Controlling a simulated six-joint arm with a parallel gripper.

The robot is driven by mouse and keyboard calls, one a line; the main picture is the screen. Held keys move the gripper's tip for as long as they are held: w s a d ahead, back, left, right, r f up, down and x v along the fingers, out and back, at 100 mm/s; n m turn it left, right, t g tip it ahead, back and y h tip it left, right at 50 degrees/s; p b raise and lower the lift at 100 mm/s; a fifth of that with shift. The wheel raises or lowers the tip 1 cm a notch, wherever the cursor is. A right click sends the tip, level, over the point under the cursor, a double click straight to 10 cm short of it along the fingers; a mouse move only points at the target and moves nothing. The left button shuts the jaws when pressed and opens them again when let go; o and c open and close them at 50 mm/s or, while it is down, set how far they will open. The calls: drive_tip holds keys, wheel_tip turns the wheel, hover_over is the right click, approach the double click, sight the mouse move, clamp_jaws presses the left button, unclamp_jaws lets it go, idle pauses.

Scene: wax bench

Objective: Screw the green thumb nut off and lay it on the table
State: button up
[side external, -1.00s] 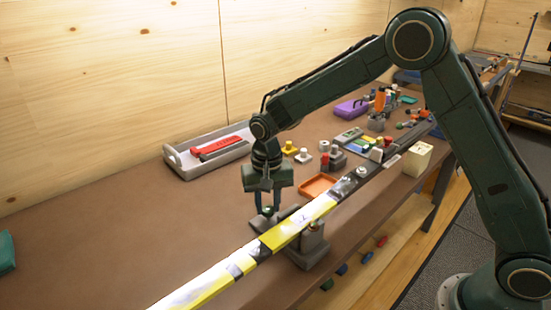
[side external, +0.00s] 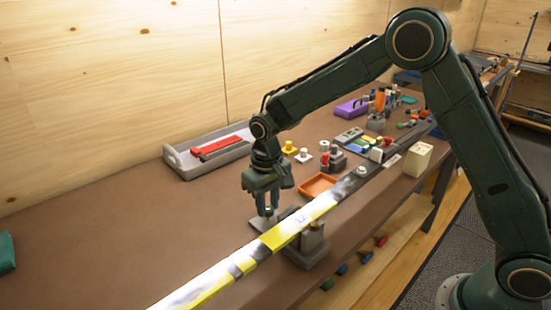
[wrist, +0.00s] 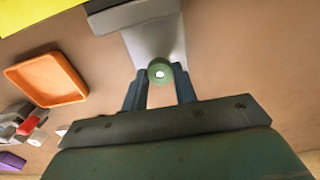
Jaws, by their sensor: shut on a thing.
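The green thumb nut (wrist: 158,63) shows in the wrist view as a green ring around the pale end of a stud. It sits at the end of a grey plate (wrist: 160,35) beside the ski. My gripper (wrist: 161,76) has its two dark blue fingers on either side of the nut and is shut on it. In the side view my gripper (side external: 268,212) points down at the grey plate (side external: 262,224), and the fingers hide most of the nut. I cannot tell how far the nut sits along its thread.
The yellow ski (side external: 285,232) runs along the table on grey supports (side external: 308,252). An orange tray (side external: 318,184) stands behind it, and a grey tray (side external: 180,165) with a red thing lies at the back. The brown table (side external: 130,220) is clear to the left.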

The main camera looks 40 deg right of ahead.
sight(268, 208)
drive_tip(key=shift+n, duration=0.3)
drive_tip(key=shift+r, duration=0.7)
drive_tip(key=shift+r, duration=0.7)
drive_tip(key=shift+r, duration=0.4)
drive_tip(key=shift+r, duration=0.1)
drive_tip(key=w+d+r, duration=0.3)
drive_tip(key=d+r, duration=0.1)
drive_tip(key=r, duration=0.3)
drive_tip(key=w+d+r, duration=0.3)
drive_tip(key=d+r, duration=0.1)
drive_tip(key=r, duration=0.2)
drive_tip(key=f, duration=1.5)
drive_tip(key=shift+s+f, duration=0.25)
